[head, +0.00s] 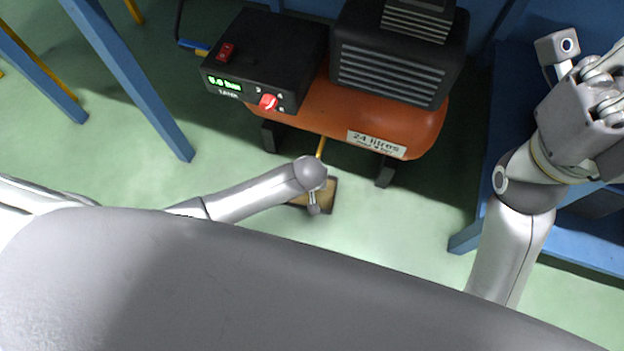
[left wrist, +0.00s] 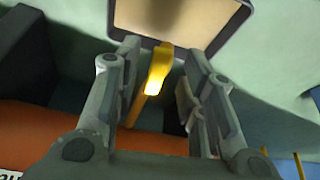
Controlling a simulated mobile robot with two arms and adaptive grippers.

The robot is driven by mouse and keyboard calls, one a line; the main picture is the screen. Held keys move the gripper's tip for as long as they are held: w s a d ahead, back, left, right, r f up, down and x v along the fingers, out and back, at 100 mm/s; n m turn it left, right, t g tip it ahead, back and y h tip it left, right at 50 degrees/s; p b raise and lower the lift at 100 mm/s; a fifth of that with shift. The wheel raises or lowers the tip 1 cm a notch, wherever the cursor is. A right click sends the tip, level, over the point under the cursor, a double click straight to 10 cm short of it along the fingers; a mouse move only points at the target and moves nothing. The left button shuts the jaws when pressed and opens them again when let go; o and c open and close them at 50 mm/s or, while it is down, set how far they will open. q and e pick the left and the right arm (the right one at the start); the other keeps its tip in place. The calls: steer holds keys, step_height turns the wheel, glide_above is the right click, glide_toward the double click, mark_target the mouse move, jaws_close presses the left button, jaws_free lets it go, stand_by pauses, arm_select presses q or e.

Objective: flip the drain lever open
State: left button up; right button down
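The yellow drain lever (head: 320,147) hangs under the orange tank (head: 340,118). In the left wrist view the lever (left wrist: 158,70) stands between the two fingers of my left gripper (left wrist: 161,52). The fingers are apart, with a visible gap on each side of the lever. In the head view my left wrist reaches in low in front of the tank, and the left gripper is mostly hidden behind it. My right gripper (head: 605,90) is at the upper right, far from the lever; its finger opening is unclear.
A shallow tray (head: 331,196) with a tan inside lies on the green floor below the lever. A black control box (head: 262,55) with a red switch and knob sits on the tank beside the black finned motor (head: 395,62). Blue frame legs (head: 135,80) stand left and right.

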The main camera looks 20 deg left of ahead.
arm_select(q)
steer(key=shift+w+f, duration=0.1)
steer(key=shift+f, duration=0.1)
jaws_close()
stand_by(0.3)
